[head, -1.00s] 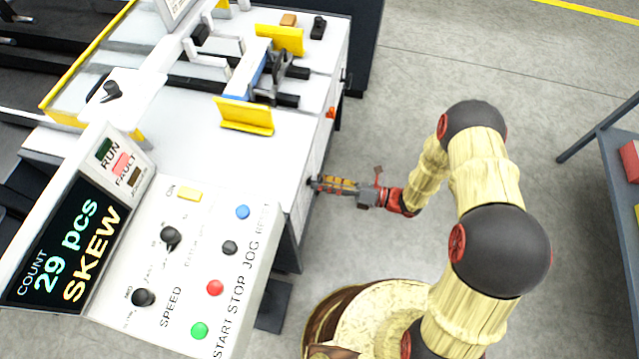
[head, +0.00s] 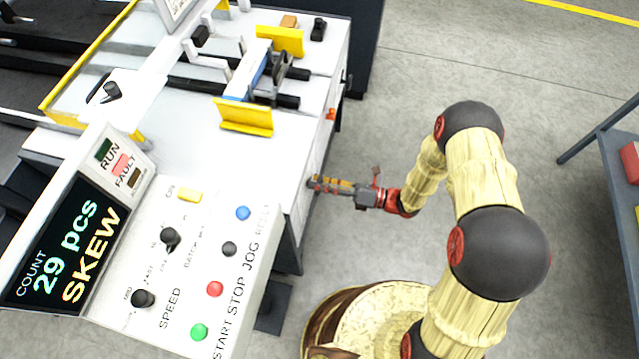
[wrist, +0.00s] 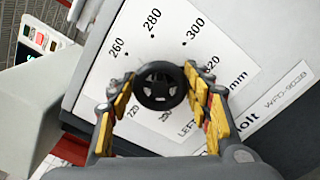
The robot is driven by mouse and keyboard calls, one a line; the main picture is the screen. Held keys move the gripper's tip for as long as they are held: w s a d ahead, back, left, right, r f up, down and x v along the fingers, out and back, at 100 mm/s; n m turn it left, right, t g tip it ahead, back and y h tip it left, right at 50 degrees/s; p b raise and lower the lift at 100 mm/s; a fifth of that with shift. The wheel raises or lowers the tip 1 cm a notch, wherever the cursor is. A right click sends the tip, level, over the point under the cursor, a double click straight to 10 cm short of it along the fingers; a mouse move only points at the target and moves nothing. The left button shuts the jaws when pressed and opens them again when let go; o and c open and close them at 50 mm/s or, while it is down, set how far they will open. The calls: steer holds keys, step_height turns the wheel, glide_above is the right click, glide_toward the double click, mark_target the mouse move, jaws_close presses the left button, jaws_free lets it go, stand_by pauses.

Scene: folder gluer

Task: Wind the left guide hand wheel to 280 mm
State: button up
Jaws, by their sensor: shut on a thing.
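The left guide hand wheel is a small black spoked wheel (wrist: 160,86) on a white dial plate (wrist: 138,57) in the wrist view. The plate carries printed numbers including 260, 280, 300 and 320, with dots, "mm" and partly hidden "LEFT" lettering. I cannot make out a pointer mark on the wheel. My gripper (wrist: 162,92) has its yellow-padded fingers on opposite sides of the wheel rim, shut on it. In the head view my gripper (head: 316,184) reaches to the machine's side face, and the wheel is hidden there.
The control panel (head: 205,265) with buttons and a screen reading "29 pcs SKEW" stands at lower left. Yellow guide plates (head: 245,115) sit on the white machine top. An orange part (head: 331,113) projects from the side. A grey shelf (head: 600,150) stands at right; floor between is clear.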

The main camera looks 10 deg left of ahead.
steer(key=shift+c, duration=1.2)
steer(key=shift+n, duration=0.3)
steer(key=n, duration=0.3)
steer(key=shift+p, duration=0.3)
steer(key=n, duration=0.5)
steer(key=shift+s, duration=0.1)
steer(key=n, duration=0.4)
steer(key=shift+n, duration=0.3)
steer(key=shift+s+n+b, duration=0.1)
steer(key=shift+n+b, duration=0.5)
steer(key=shift+n, duration=1.6)
steer(key=o, duration=1.2)
steer(key=shift+c, duration=0.2)
